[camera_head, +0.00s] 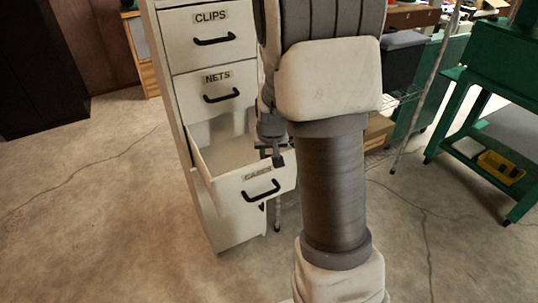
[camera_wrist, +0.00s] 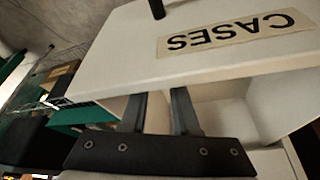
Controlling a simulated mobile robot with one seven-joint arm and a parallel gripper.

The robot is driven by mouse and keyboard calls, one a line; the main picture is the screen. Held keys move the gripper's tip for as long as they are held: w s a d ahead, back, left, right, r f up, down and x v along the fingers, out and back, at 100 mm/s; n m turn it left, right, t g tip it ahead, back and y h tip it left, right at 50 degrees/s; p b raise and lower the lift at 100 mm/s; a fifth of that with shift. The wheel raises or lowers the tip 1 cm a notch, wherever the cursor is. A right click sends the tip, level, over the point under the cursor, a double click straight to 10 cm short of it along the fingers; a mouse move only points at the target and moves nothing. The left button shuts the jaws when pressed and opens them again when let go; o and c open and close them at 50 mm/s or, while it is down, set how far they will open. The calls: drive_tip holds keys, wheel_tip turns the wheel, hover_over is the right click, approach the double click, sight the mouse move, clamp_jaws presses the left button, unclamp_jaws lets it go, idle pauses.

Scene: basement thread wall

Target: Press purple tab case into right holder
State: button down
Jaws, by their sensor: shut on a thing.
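The drawer labelled CASES (camera_head: 228,198) stands pulled open in the white cabinet, with its black handle on the front. In the wrist view, the two dark fingers (camera_wrist: 161,105) stand a little apart at the edge of the white drawer front (camera_wrist: 120,55), whose label is upside down. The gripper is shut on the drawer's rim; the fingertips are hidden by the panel. The visible drawer inside is bare. No purple tab case and no right holder show in either view.
Shut drawers labelled CLIPS (camera_head: 212,50) and NETS (camera_head: 218,95) are above the open one. A green bench (camera_head: 490,75) with a yellow bin (camera_head: 500,167) on its lower shelf stands at right. The floor at left is clear.

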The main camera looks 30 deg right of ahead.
drive_tip(key=shift+f, duration=0.2)
drive_tip(key=shift+f+b, duration=0.3)
drive_tip(key=shift+b, duration=0.05)
drive_tip(key=c, duration=0.6)
unclamp_jaws()
drive_tip(key=shift+r, duration=0.15)
drive_tip(key=p+v, duration=0.6)
drive_tip(key=v, duration=1.1)
drive_tip(key=s+a+r+n+y, duration=0.1)
drive_tip(key=s+a+r, duration=0.25)
drive_tip(key=s, duration=0.25)
drive_tip(key=s+a+r+n+t, duration=0.1)
drive_tip(key=s+a+r+n, duration=0.1)
drive_tip(key=s+a+r, duration=0.3)
drive_tip(key=s+a+r+n+y, duration=0.1)
drive_tip(key=s+a, duration=0.2)
drive_tip(key=s, duration=0.4)
wheel_tip(320, 180, up, 17)
drive_tip(key=p, duration=1.7)
drive_tip(key=shift+w+p, duration=0.2)
drive_tip(key=shift+p, duration=0.15)
